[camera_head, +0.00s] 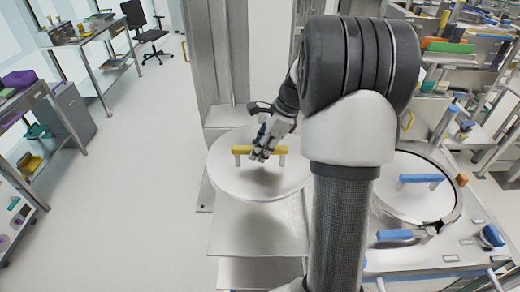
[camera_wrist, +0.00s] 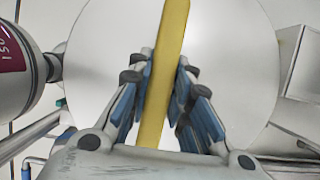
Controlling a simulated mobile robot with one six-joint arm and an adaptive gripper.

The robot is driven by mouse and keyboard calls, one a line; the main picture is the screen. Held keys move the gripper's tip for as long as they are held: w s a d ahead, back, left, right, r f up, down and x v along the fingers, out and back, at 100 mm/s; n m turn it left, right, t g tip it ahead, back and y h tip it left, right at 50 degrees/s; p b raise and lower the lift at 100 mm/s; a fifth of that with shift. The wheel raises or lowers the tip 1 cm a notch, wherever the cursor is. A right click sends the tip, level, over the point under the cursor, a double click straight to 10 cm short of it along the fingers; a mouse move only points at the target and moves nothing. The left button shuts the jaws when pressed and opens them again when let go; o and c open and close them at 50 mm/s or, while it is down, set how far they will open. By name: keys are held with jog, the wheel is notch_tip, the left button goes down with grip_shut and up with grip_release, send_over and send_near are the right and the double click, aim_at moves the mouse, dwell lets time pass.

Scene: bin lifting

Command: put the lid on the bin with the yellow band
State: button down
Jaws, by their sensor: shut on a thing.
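A round white lid (camera_head: 230,182) with a yellow bar handle (camera_head: 243,150) is left of my arm in the head view. My gripper (camera_head: 262,152) is shut on the yellow handle. In the wrist view the blue-padded fingers of my gripper (camera_wrist: 165,105) stand on both sides of the yellow handle (camera_wrist: 172,40), with the pale lid (camera_wrist: 225,50) behind. The lid is over a light grey surface (camera_head: 255,235); I cannot tell whether it touches anything below. I cannot make out a bin with a yellow band. My arm hides part of the lid's right side.
A round white lid with a blue handle (camera_head: 420,179) sits in a dark-rimmed round opening at the right, with a blue-handled part (camera_head: 395,234) at its front. In the wrist view a grey cylinder (camera_wrist: 25,75) with a dark red label is at the left. The left floor (camera_head: 140,210) is clear.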

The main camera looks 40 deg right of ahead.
jog(key=shift+r+p, duration=1.85)
jog(key=shift+r, duration=0.4)
